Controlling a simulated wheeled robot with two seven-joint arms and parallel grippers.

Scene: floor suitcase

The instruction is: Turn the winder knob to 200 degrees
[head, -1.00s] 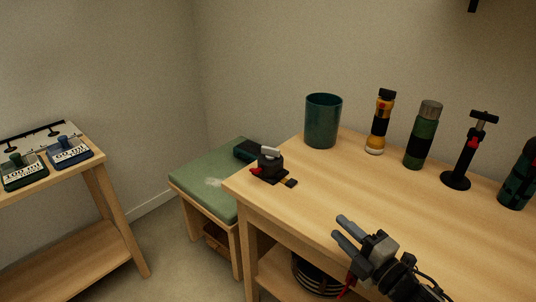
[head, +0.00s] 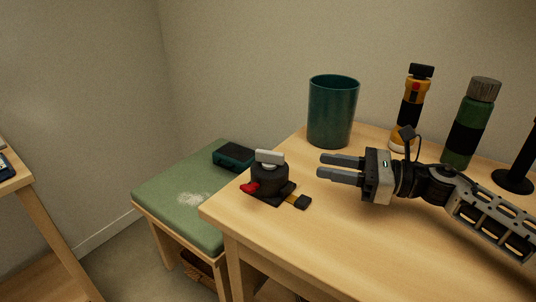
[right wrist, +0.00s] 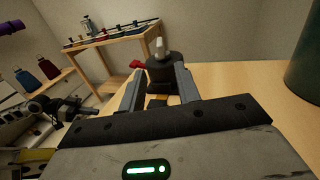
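The winder (head: 268,180) is a black round device on a flat base near the left corner of the wooden table, with a red part on its left side.
A teal cup (head: 332,112) stands behind the gripper. A yellow flashlight (head: 412,104) and a green bottle (head: 469,124) stand behind my right arm. A green-topped stool (head: 178,196) with a dark teal box (head: 234,156) is left of the table. The table's front is clear.

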